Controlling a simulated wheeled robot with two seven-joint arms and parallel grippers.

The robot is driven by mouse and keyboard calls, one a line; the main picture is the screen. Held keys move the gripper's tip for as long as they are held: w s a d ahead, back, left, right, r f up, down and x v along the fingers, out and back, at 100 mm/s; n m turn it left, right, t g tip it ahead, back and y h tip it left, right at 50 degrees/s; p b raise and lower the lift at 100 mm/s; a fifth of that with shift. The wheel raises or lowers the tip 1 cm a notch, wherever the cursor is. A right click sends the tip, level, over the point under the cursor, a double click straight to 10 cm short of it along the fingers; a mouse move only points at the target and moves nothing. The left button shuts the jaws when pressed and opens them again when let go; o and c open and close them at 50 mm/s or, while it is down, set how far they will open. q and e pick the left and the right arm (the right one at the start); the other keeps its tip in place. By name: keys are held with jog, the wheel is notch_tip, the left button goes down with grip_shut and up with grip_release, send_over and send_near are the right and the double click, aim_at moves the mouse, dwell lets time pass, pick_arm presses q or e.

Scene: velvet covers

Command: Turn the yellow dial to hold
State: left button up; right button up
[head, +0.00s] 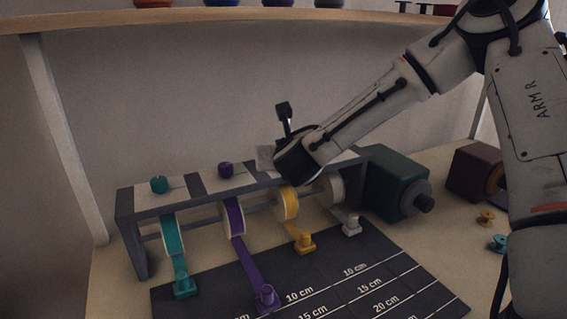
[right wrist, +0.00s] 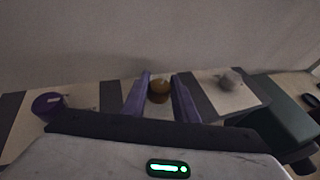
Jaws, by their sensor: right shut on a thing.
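The yellow dial (right wrist: 160,88) sits between the two fingers of my right gripper (right wrist: 161,97) in the right wrist view. The gripper is shut on it. In the head view my right wrist (head: 297,166) hangs over the rack (head: 199,192) and hides the yellow dial and the fingers. Below it a yellow ribbon spool (head: 287,204) hangs in the rack, its ribbon running down to a yellow clip (head: 304,243). I cannot read any marking at the dial or tell its setting. My left gripper is not in view.
A teal dial (head: 159,185) and a purple dial (head: 226,169) stand left on the rack; a grey dial (right wrist: 231,80) stands right. A green box (head: 391,182) adjoins the rack's right end. A measuring mat (head: 350,284) lies in front. A shelf (head: 220,18) runs above.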

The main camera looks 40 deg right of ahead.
jog(key=m+g+h, duration=0.1)
jog(key=m+g+h+b, duration=0.1)
jog(key=shift+w+a+f+m, duration=0.1)
jog(key=shift+f+m, duration=0.05)
jog(key=shift+m, duration=0.25)
jog(key=m+g+h+b, duration=0.1)
jog(key=m+g+h, duration=0.1)
jog(key=m+g, duration=0.1)
jog(key=shift+m+g+b, duration=0.3)
jog(key=shift+g+b, duration=0.1)
jog(key=shift+g, duration=0.2)
jog(key=m+g, duration=0.2)
jog(key=shift+g+h+b, duration=0.3)
jog(key=shift+h+b, duration=0.05)
jog(key=shift+h, duration=0.05)
jog(key=shift+m+g, duration=0.3)
jog(key=shift+m, duration=0.1)
jog(key=shift+r, duration=0.2)
jog(key=o, duration=1.1)
jog(key=shift+d, duration=0.2)
jog(key=shift+c, duration=0.2)
